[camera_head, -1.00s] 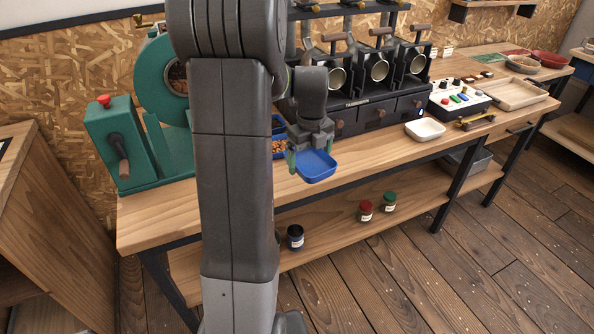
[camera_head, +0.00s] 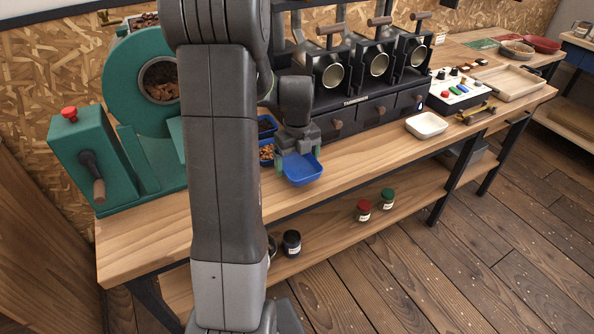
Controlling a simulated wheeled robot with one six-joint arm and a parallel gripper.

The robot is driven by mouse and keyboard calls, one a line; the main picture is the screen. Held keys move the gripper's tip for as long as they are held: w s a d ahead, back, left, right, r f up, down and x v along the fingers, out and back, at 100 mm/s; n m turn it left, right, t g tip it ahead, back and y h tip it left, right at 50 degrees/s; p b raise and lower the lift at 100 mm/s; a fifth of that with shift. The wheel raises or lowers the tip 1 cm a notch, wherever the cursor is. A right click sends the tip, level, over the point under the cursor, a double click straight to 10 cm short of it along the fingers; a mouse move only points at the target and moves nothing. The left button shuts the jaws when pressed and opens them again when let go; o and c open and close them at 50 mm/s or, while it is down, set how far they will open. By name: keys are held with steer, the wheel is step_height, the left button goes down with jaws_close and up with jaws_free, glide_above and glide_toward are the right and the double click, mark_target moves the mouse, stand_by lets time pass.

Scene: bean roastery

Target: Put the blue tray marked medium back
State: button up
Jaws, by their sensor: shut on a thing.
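A small blue tray (camera_head: 303,173) is held by my gripper (camera_head: 297,159) at the front edge of the workbench. My gripper is shut on the tray's near side as it points down from above. The inside of the tray that shows looks empty. No marking on it can be read from here. Behind and left of it, partly hidden by my arm, stand another blue tray with brown beans (camera_head: 266,152) and a blue tray with dark contents (camera_head: 266,126).
A green roaster (camera_head: 140,100) stands at the left of the workbench (camera_head: 370,163). A black machine with drawers (camera_head: 350,118) stands behind my gripper. A white dish (camera_head: 426,125) and a control box (camera_head: 460,93) are to the right.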

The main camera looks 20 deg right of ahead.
mark_target(297, 169)
steer(key=shift+f, duration=1.75)
steer(key=shift+f, duration=0.15)
steer(key=o, duration=0.8)
steer(key=shift+c, duration=0.2)
step_height(297, 169, up, 12)
steer(key=shift+r, duration=0.2)
